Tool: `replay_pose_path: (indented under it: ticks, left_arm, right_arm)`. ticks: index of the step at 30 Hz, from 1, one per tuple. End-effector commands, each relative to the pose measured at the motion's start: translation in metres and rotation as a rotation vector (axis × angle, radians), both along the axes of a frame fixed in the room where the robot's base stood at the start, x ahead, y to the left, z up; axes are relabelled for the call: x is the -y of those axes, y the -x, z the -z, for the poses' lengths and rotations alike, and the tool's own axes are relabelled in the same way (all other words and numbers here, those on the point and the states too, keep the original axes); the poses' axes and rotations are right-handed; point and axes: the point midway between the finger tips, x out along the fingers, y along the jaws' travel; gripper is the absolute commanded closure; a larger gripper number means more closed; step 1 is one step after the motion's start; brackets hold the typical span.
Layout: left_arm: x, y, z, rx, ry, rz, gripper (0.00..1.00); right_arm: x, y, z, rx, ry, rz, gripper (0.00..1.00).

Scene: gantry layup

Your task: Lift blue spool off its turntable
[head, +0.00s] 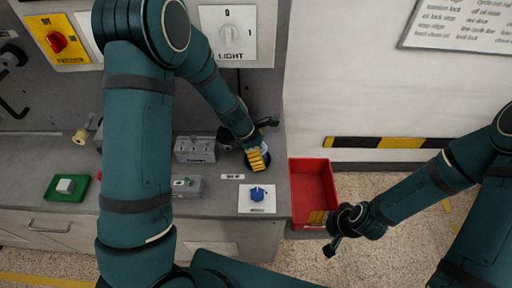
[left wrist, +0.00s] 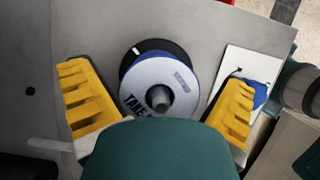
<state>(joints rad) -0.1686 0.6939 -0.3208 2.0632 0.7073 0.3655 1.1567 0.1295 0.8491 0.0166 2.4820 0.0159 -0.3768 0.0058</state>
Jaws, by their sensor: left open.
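In the left wrist view the blue spool (left wrist: 158,84) has a pale round face with lettering and a grey centre post. It sits on a dark round turntable (left wrist: 150,47), whose edge shows behind it. My left gripper (head: 258,158) is open, its yellow fingers spread on either side of the spool. The gap between fingers and spool shows on both sides. In the head view the left gripper hides most of the spool. My right gripper (head: 319,217) hangs near the front of the red bin; its opening is unclear.
A white plate with a blue knob (head: 257,193) lies in front of the left gripper. The red bin (head: 327,177) stands to the right of the bench. A wall panel rises behind.

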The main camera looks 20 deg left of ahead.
Motion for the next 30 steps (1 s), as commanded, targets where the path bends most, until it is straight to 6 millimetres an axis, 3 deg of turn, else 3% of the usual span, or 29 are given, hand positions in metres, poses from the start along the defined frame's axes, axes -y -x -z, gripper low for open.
replay_pose_path:
  ticks: [9,11,16,20,21,24,30]
  left_arm:
    - [0.0011,-0.0007,0.0025,0.001,0.0,0.0,0.0]
    - [0.0011,-0.0007,0.0025,0.001,0.0,0.0,0.18]
    - [0.001,-0.0006,0.0025,0.001,0.0,0.0,0.77]
    - [0.001,-0.0006,0.0025,0.001,0.0,0.0,0.78]
    - [0.001,-0.0007,0.0025,0.001,0.0,0.0,0.47]
    - [0.001,-0.0007,0.0025,0.001,0.0,0.0,0.79]
    - [0.001,-0.0008,0.002,0.001,0.0,0.0,0.79]
  right_arm:
    - [-0.0001,-0.0002,0.0006,0.0,0.0,0.0,0.44]
    - [-0.0001,-0.0002,0.0006,0.0,0.0,0.0,0.44]
    - [-0.0002,-0.0002,0.0006,0.0,0.0,0.0,0.44]
    - [-0.0002,-0.0002,0.0005,0.0,0.0,0.0,0.44]
    - [-0.0002,-0.0002,0.0005,0.0,0.0,0.0,0.44]
    - [-0.0002,-0.0002,0.0005,0.0,0.0,0.0,0.44]
    - [-0.0001,-0.0002,0.0004,0.0,0.0,0.0,0.44]
